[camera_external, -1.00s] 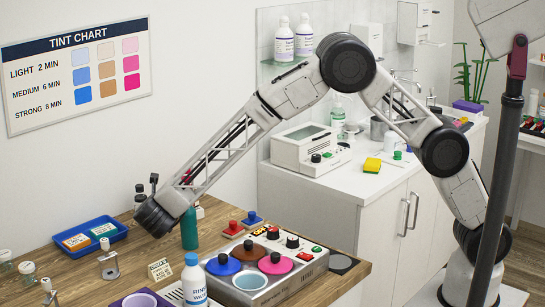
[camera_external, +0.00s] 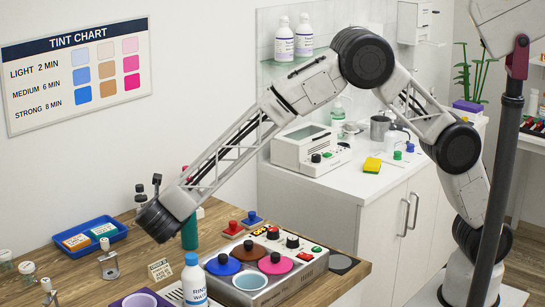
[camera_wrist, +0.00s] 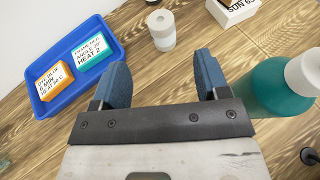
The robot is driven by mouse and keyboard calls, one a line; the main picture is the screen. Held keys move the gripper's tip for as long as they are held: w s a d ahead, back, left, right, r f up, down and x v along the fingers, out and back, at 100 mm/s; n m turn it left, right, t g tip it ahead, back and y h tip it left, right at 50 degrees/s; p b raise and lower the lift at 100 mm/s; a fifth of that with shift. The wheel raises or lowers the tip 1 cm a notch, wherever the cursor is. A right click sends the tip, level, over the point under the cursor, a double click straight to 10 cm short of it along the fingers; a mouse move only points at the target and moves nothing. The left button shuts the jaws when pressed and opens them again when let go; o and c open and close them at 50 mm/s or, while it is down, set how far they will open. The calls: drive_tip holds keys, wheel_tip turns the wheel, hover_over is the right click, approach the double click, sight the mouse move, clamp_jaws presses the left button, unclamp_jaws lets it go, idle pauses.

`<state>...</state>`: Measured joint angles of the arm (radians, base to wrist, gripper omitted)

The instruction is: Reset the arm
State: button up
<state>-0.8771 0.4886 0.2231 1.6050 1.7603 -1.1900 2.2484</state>
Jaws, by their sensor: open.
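My gripper (camera_wrist: 160,80) shows in the wrist view with its two blue fingers wide apart and nothing between them. In the external view my arm arches over from the right, and its dark wrist end (camera_external: 157,222) hangs low over the wooden table (camera_external: 135,277) at the left. I cannot make out the fingers clearly there.
The blue tray (camera_external: 100,246) holds an orange box (camera_wrist: 52,82) and a teal box (camera_wrist: 95,57). A white counter (camera_external: 345,182) is behind. A dark pole (camera_external: 505,150) stands at right.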

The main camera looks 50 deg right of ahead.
drive_tip(key=shift+r, duration=0.1)
idle(0.6)
drive_tip(key=w+d+r+n+t+y, duration=0.1)
drive_tip(key=w+d+r+n+y, duration=0.15)
drive_tip(key=d+r+n, duration=0.35)
drive_tip(key=w+d+r+n+t+y, duration=0.1)
drive_tip(key=d+r+n+y, duration=0.4)
drive_tip(key=r, duration=0.4)
drive_tip(key=s+d+r+n+g+y, duration=0.1)
drive_tip(key=s+d+r+n+y, duration=0.15)
drive_tip(key=d+r+n, duration=0.4)
drive_tip(key=s+d+r+n+y, duration=0.1)
drive_tip(key=s+d+n, duration=0.25)
drive_tip(key=d, duration=0.65)
drive_tip(key=s+d+f+n+g+h, duration=0.1)
drive_tip(key=s+d+f+n+g, duration=0.1)
drive_tip(key=s+d+n, duration=0.5)
drive_tip(key=s+d+f+n+g+h, duration=0.2)
drive_tip(key=s+d+n, duration=0.5)
drive_tip(key=s+d, duration=0.9)
drive_tip(key=s+d+f+n+g+h, duration=0.1)
drive_tip(key=s+d+f+n+g, duration=0.3)
drive_tip(key=s+d, duration=0.7)
drive_tip(key=s+n+g, duration=0.2)
drive_tip(key=s, duration=0.4)
drive_tip(key=shift+d+n, duration=0.25)
drive_tip(key=shift+n, duration=0.15)
drive_tip(key=shift+s, duration=0.1)
